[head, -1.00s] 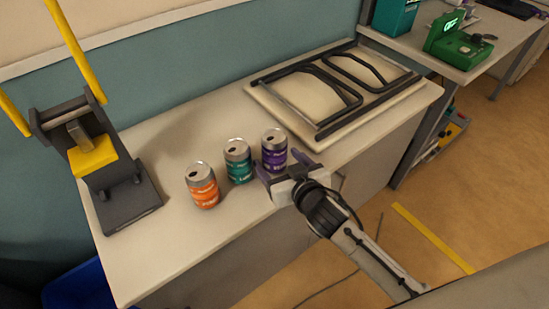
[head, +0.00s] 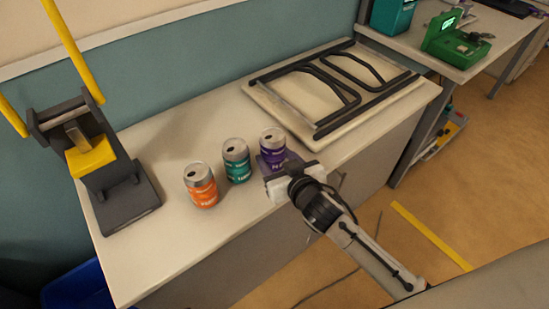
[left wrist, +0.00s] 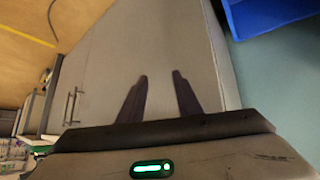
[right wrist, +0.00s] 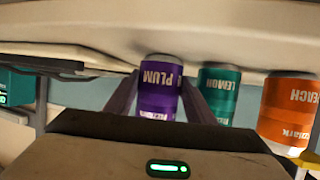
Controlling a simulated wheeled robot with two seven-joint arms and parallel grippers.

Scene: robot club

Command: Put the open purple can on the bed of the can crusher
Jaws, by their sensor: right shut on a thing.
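The purple can (head: 272,141) stands upright on the white counter, at the right end of a row of three cans. In the right wrist view the purple can (right wrist: 160,88), labelled PLUM, is between the fingers of my right gripper (right wrist: 163,98). That gripper (head: 273,163) is shut on it from the front. The can crusher (head: 125,198) stands at the counter's left end, with a dark bed, a yellow block and long yellow bars. My left gripper is out of the head view; in its wrist view my left gripper (left wrist: 160,77) is open and empty.
A teal can (head: 236,160) stands close left of the purple one, and an orange can (head: 201,186) further left. A folded black frame (head: 335,85) lies on a board at the back right. The counter (head: 165,150) is clear between the orange can and the crusher.

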